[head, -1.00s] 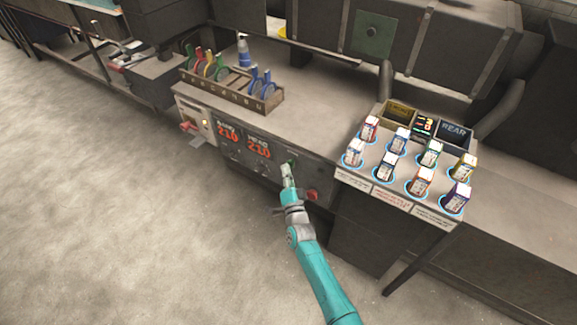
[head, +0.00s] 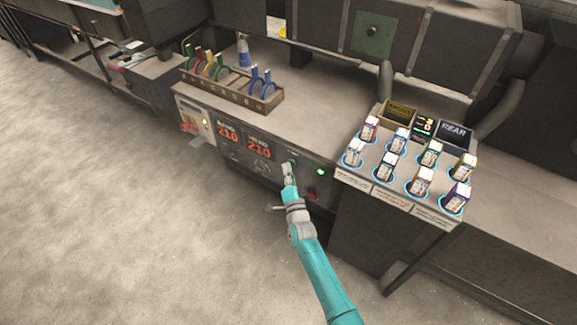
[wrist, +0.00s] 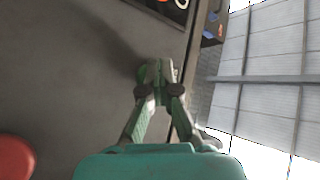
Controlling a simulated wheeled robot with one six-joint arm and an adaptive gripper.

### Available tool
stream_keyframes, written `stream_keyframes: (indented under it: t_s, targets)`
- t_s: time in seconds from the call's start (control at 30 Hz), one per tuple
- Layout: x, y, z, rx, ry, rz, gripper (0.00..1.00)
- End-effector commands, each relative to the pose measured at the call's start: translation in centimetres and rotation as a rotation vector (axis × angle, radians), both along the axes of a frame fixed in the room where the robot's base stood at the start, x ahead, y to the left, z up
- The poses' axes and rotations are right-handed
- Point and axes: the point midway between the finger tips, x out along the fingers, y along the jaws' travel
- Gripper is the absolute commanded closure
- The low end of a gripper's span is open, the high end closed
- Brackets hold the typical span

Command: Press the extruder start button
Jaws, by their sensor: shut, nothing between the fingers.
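The extruder control panel (head: 232,160) is the dark front face of the bench, with two red "210" displays. The green start button (head: 292,162) shows as a small green patch just above my fingertips in the head view. My gripper (head: 287,168) is shut and empty, its tip at the button. In the wrist view my shut fingertips (wrist: 157,72) meet the dark panel face and hide the button; the fingers look green-tinted. A green lamp (head: 320,171) glows on the panel to the right of the button. Actual contact is hard to tell.
A red button (head: 312,194) sits on the panel to the lower right of my gripper; it shows large at the lower left of the wrist view (wrist: 14,158). A sloped stand (head: 350,178) with several small boxes is to the right. A spool rack (head: 225,90) stands on the bench.

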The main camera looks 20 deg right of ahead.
Motion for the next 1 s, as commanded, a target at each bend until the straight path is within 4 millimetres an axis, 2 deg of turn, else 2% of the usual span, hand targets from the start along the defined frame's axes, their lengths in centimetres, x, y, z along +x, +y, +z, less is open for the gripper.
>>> stream_keyframes:
  t_s: [0.5,1.0]
  targets:
    - [-1.3,1.7,0.0,0.001,-0.001,0.001,1.00]
    - [-1.8,2.5,-0.1,0.001,0.000,0.001,1.00]
